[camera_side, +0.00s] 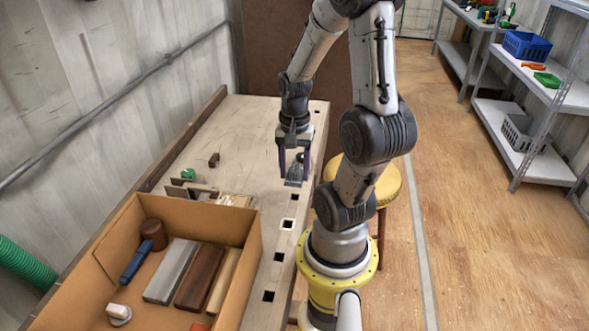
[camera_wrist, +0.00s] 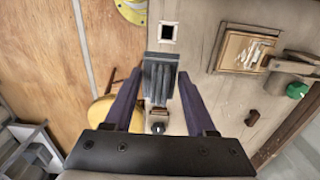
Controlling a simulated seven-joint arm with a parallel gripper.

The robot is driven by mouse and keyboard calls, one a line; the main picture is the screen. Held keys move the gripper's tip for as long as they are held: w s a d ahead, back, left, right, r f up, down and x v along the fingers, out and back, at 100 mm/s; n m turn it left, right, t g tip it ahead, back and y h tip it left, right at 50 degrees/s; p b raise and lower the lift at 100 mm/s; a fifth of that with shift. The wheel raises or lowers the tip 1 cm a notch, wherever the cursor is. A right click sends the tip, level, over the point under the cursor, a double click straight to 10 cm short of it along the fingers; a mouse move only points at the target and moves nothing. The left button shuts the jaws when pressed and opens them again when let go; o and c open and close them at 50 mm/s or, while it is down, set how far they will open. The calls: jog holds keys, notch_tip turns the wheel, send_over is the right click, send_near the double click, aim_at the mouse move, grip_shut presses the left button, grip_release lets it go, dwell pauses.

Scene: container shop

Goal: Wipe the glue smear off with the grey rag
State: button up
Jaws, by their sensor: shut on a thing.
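My gripper (camera_side: 293,176) is over the right part of the workbench, with its fingers pointing down. It is shut on the grey rag (camera_wrist: 160,78), which shows as a folded, ridged grey bundle between the fingers in the wrist view. In the side view the rag (camera_side: 295,172) hangs at the fingertips; whether it touches the bench is hard to tell. The glue smear (camera_wrist: 251,52) is a patch of whitish streaks on a small wooden board (camera_wrist: 232,48), right of the rag in the wrist view. In the side view the smear (camera_side: 233,200) is behind the box, apart from my gripper.
A cardboard box (camera_side: 185,212) with a mallet, blocks and other items stands at the front of the bench (camera_side: 250,130). A clamp with a green knob (camera_side: 188,174) sits beside the board. A yellow stool (camera_side: 386,184) stands right of the bench.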

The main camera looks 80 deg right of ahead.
jog(key=w+d+m, duration=0.1)
jog(key=w+d, duration=0.3)
jog(key=w, duration=1)
jog(key=shift+n, duration=0.6)
jog(key=shift+w+a+f, duration=0.3)
jog(key=shift+w+f, duration=0.2)
jog(key=shift+f, duration=0.7)
jog(key=shift+w+a+f, duration=0.3)
jog(key=shift+w+f, duration=0.25)
jog(key=shift+f, duration=0.7)
jog(key=shift+w+a+f, duration=0.3)
jog(key=shift+w+f, duration=0.2)
jog(key=shift+f, duration=0.7)
